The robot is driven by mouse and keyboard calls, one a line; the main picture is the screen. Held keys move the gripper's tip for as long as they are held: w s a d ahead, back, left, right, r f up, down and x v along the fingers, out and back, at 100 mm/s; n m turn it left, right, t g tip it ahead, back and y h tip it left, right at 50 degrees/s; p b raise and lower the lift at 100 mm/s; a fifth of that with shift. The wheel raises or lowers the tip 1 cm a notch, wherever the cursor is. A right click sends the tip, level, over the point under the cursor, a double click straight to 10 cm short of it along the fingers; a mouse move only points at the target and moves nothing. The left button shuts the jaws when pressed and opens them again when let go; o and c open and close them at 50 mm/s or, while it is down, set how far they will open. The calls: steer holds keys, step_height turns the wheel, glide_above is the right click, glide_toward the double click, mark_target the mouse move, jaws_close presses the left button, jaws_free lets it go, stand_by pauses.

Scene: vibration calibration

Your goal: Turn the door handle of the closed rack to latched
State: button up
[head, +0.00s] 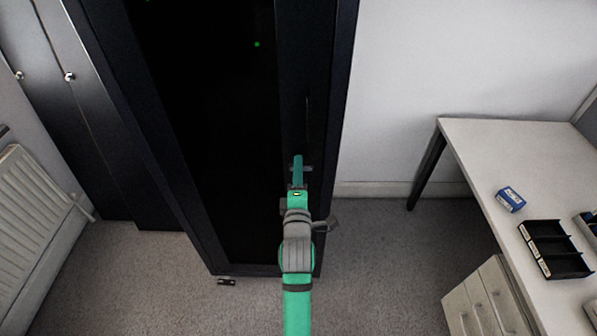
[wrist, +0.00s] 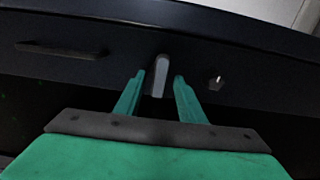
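The tall black rack (head: 212,120) stands with its door looking closed. Its door handle (wrist: 161,66), a small light grey lever, stands out from the dark door frame in the wrist view. My gripper (wrist: 158,76) is open, with one green finger on each side of the lever and a visible gap on both sides. In the head view my gripper (head: 298,168) is at the right side of the door and mostly hides the handle. Whether the lever is turned to latched, I cannot tell.
On the door frame, a dark bar (wrist: 62,50) lies left of the lever and a small knob or lock (wrist: 216,79) right of it in the wrist view. A white desk (head: 475,150) with drawers stands at right. A radiator (head: 30,205) is at left. Carpet between rack and desk is clear.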

steer(key=s, duration=1.1)
steer(key=shift+w, duration=0.1)
stand_by(0.4)
steer(key=s+f+m+g, duration=0.1)
steer(key=s+f+m, duration=0.85)
steer(key=s, duration=0.75)
steer(key=s+f+m+g, duration=0.1)
steer(key=s+m, duration=0.7)
steer(key=s, duration=1.1)
steer(key=shift+s+d+f+m+g, duration=0.3)
steer(key=shift+s+d+f+m, duration=0.1)
steer(key=shift+f, duration=0.35)
steer(key=shift+w, duration=0.15)
steer(key=shift+o, duration=0.5)
